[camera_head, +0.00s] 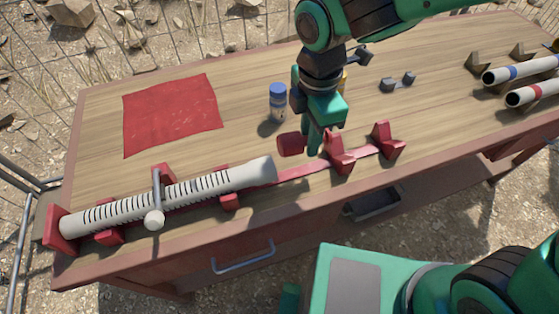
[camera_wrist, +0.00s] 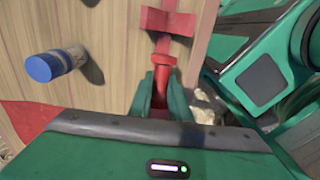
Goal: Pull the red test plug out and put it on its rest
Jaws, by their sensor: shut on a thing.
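The red test plug (camera_head: 291,146) is out in the open, just beyond the right end of the white ribbed tube (camera_head: 215,186) and apart from it. My gripper (camera_head: 314,143) is shut on the plug, whose thick red end sticks out to the left of the fingers. In the wrist view, red of the plug (camera_wrist: 163,72) shows between the green fingertips (camera_wrist: 163,92). Two red V-shaped cradles (camera_head: 338,158) (camera_head: 388,142) stand on a red strip right of my gripper. Whether the plug touches anything below is unclear.
A blue-capped bottle (camera_head: 278,102) stands close left of my gripper. A red cloth (camera_head: 172,114) lies at the back left. Small dark holders (camera_head: 398,82) lie behind. Two banded white tubes (camera_head: 525,69) (camera_head: 535,93) lie at the right. The bench (camera_head: 440,120) is clear between.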

